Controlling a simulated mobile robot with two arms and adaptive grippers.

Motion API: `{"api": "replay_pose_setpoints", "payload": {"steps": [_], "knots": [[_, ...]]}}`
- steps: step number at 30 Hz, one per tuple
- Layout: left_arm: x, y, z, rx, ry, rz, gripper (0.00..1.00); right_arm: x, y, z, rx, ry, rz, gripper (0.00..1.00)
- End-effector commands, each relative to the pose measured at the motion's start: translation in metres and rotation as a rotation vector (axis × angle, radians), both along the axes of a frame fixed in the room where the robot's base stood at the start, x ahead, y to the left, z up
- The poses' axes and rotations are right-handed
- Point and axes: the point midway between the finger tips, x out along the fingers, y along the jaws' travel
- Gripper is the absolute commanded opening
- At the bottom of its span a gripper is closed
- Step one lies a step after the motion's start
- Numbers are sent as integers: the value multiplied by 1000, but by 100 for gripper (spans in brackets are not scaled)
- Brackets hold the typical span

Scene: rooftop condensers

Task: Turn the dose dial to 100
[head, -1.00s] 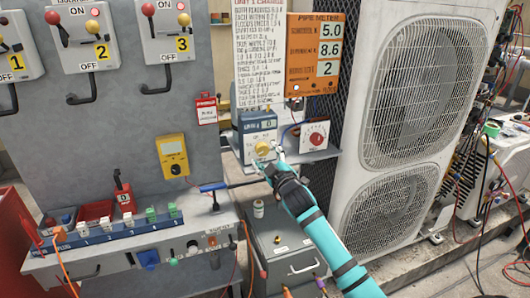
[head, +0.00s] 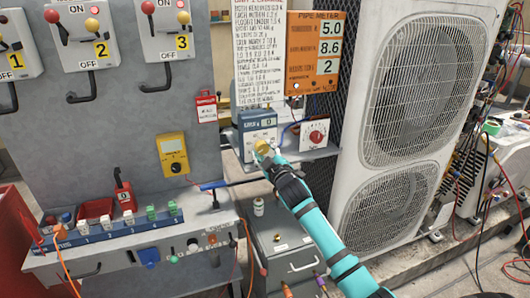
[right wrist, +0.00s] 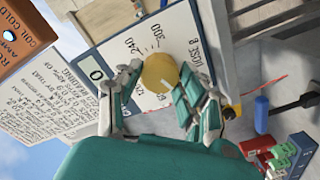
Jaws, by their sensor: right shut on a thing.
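The dose dial is a yellow round knob (head: 262,147) on the front of a blue-grey box (head: 245,138) whose display reads 0. In the right wrist view the knob (right wrist: 158,72) sits on a white face with printed numbers, 240 and 300 among them; some marks are covered by my fingers. My right gripper (head: 266,156) reaches it from the lower right. In the right wrist view its teal-padded fingers (right wrist: 155,82) stand on both sides of the knob, shut on it. My left gripper is not in view.
A white box with a red knob (head: 316,136) stands close to the right on the same shelf. An orange meter (head: 314,52) hangs above. A grey drawer case (head: 287,250) stands below. The large condenser (head: 412,120) is to the right of my arm.

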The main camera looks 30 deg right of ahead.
Motion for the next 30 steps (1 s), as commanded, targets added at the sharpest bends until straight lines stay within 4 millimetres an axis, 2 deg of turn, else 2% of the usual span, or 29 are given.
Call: {"api": "replay_pose_setpoints", "payload": {"steps": [8,14,30], "knots": [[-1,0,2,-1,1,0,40,0,1,-1,40,-7,1,7],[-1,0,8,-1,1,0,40,0,0,0,146,-31,0,7],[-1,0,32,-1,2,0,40,0,1,0,629,-146,-1,7]]}}
